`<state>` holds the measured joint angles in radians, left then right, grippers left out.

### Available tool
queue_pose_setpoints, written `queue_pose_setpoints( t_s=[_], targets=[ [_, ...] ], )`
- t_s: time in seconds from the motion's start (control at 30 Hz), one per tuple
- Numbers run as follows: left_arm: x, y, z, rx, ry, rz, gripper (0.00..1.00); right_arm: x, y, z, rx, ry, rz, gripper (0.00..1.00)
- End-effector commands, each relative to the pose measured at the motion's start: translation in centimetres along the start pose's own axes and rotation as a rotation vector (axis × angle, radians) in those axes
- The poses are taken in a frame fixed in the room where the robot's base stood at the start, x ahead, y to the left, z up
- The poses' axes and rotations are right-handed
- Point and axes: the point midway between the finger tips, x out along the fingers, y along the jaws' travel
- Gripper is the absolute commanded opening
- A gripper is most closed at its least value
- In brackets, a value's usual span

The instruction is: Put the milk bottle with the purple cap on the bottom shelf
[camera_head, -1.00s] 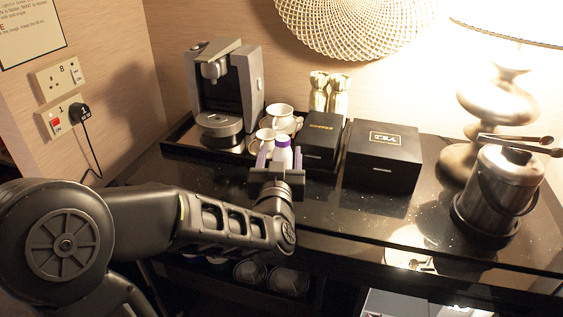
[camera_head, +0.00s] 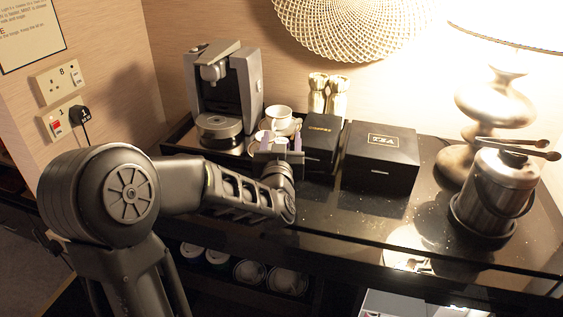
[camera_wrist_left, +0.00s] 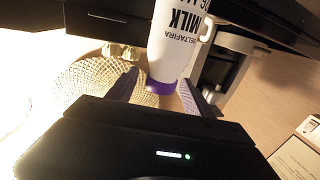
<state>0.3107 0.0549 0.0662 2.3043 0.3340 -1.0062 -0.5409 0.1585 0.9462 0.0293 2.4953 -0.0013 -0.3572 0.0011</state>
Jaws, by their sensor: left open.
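The milk bottle (camera_wrist_left: 178,38) is white with dark "MILK" lettering and a purple cap (camera_wrist_left: 160,87). In the left wrist view it appears upside down, cap towards my gripper. My left gripper (camera_wrist_left: 159,76) is open, with its fingers on either side of the cap end; I cannot tell whether they touch it. In the head view my left gripper (camera_head: 283,143) is over the counter, in front of the cups, and largely hides the bottle. My right gripper is not in view. Shelf space shows below the counter, but I cannot tell which level is the bottom shelf.
A coffee machine (camera_head: 224,92) and white cups (camera_head: 279,117) stand behind my gripper. Black boxes (camera_head: 381,158) are to its right. A metal ice bucket (camera_head: 494,190) and lamp (camera_head: 497,105) stand farther right. Several round items (camera_head: 250,272) sit under the counter.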

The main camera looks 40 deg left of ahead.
Motion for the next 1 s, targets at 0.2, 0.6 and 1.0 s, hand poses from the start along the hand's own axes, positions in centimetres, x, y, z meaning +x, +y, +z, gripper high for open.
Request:
queue_pose_setpoints(
  t_s=[0.2, 0.6, 1.0],
  targets=[
    [0.02, -0.01, 0.05, 0.000, 0.000, 0.000, 0.60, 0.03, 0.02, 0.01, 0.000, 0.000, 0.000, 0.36],
    [0.00, 0.00, 0.04, 0.000, 0.000, 0.000, 0.56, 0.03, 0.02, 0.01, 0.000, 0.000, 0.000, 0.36],
    [0.00, 0.00, 0.05, 0.000, -0.001, 0.000, 0.24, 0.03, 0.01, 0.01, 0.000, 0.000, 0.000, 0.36]
  ],
)
